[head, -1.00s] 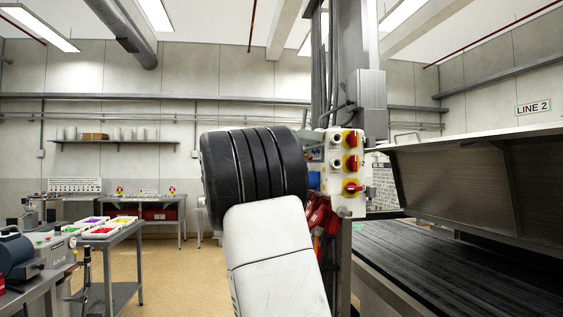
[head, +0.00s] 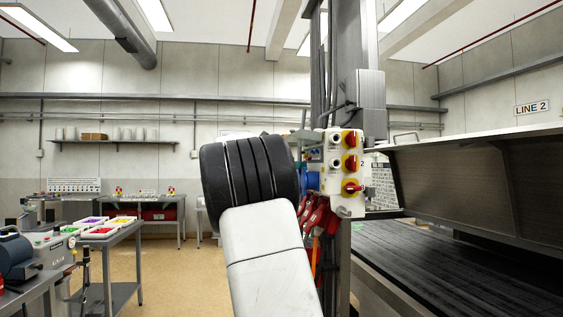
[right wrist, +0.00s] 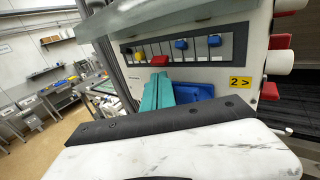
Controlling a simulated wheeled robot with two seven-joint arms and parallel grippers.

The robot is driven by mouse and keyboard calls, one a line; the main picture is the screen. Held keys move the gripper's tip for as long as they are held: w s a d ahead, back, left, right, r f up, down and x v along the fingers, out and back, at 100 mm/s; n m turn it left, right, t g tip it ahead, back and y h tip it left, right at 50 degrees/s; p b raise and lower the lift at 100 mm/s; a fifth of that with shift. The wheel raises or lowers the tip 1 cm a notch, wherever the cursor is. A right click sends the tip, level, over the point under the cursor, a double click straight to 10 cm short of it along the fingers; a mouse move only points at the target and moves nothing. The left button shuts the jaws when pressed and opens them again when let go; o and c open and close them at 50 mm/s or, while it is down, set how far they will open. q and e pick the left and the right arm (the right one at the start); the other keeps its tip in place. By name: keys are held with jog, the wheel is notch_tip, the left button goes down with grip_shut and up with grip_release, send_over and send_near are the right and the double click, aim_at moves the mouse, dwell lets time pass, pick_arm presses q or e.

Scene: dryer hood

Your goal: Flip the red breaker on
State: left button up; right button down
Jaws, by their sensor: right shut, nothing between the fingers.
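The red breaker (right wrist: 160,61) is a small red lever in a row of breakers on the side face of a pale control box (right wrist: 253,60). It sits low in its slot, lower than the blue levers. My right gripper (right wrist: 159,82) has teal fingers, shut with nothing between them. The fingertips are just below the red lever; I cannot tell whether they touch it. My left gripper is not in view.
A yellow lever (right wrist: 140,57) is just left of the red one, and blue levers (right wrist: 182,44) are to its right. A blue block (right wrist: 195,91) is beside my fingers. Red rotary knobs (head: 350,140) stick out of the box's front. A long hood (head: 470,180) is at the right.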

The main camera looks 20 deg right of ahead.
jog(key=shift+x, duration=1.15)
jog(key=shift+a, duration=0.15)
jog(key=shift+r, duration=0.1)
jog(key=shift+s+r, duration=0.1)
jog(key=shift+r, duration=0.7)
jog(key=v, duration=0.7)
jog(key=shift+f, duration=0.3)
